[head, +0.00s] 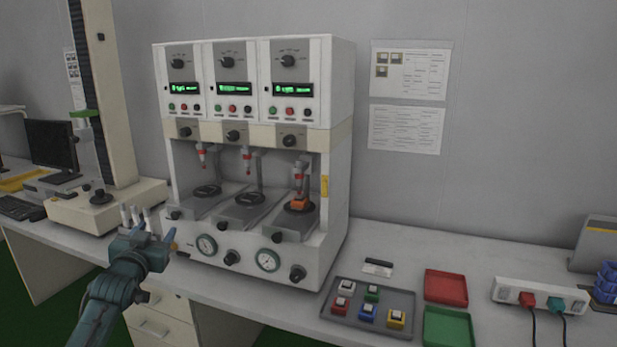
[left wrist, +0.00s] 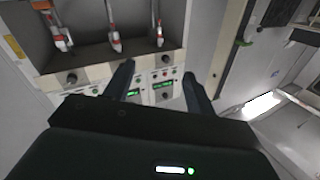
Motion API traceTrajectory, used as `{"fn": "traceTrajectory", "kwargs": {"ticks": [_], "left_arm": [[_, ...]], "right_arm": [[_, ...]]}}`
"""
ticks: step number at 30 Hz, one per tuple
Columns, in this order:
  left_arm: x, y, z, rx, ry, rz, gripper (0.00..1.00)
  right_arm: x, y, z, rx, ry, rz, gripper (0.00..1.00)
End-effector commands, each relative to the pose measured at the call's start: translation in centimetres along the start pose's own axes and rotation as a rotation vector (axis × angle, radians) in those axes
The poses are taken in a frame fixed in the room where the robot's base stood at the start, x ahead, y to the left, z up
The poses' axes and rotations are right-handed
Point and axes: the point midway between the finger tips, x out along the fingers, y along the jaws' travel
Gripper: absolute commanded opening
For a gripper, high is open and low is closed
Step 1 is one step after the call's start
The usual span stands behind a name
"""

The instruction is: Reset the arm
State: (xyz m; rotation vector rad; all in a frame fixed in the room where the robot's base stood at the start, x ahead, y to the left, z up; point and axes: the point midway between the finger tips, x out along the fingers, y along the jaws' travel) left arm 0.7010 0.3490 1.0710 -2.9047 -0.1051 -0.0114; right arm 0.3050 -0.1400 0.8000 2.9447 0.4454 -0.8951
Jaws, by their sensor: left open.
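My left gripper (head: 150,237) is raised in front of the lower left of the testing machine (head: 335,75). Its fingers point up and are apart, with nothing between them. In the left wrist view the two dark fingers (left wrist: 158,85) stand apart, with the machine's panels behind them. The machine has three stations with green displays. An orange piece (head: 299,204) sits on the right station under its red-tipped plunger. My right gripper is in neither view.
A grey tray (head: 340,332) with several coloured switches lies on the white table, with a red tray (head: 446,287) and a green tray (head: 448,328) beside it. A power strip (head: 540,295) with two plugs is at the right. A monitor (head: 52,147) stands at the far left.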

Motion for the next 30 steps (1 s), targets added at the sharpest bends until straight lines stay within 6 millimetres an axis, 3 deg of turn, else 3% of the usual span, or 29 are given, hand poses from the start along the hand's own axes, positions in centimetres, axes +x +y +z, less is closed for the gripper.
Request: {"fn": "traceTrajectory", "kwargs": {"ticks": [2, 3, 11, 14, 17, 21, 24, 27, 30], "left_arm": [[-0.1, -0.6, 2.0, 0.121, -0.106, -0.026, 0.55], [-1.2, 0.9, 3.8, 0.113, -0.12, 0.001, 0.55], [-8.2, 8.1, 11.8, 0.092, -0.211, 0.125, 0.55], [-12.6, 11.4, 15.2, 0.073, -0.262, 0.185, 0.55], [-18.3, 14.9, 18.4, 0.041, -0.322, 0.25, 0.55], [-27.3, 19.1, 21.6, -0.023, -0.415, 0.333, 0.55], [-33.0, 21.3, 22.4, -0.073, -0.475, 0.376, 0.55], [-37.4, 22.5, 22.6, -0.114, -0.521, 0.402, 0.55], [-40.1, 23.2, 22.5, -0.142, -0.552, 0.416, 0.55]], "right_arm": [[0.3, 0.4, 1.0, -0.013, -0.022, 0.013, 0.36], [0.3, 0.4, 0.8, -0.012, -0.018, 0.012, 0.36], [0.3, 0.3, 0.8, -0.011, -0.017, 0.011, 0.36], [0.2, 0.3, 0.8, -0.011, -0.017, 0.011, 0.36], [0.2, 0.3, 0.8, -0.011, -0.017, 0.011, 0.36], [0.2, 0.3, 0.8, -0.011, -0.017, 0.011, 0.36], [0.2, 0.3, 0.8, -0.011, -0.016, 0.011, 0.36], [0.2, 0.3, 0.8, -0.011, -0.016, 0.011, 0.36], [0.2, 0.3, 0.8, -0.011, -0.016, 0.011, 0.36]]}}
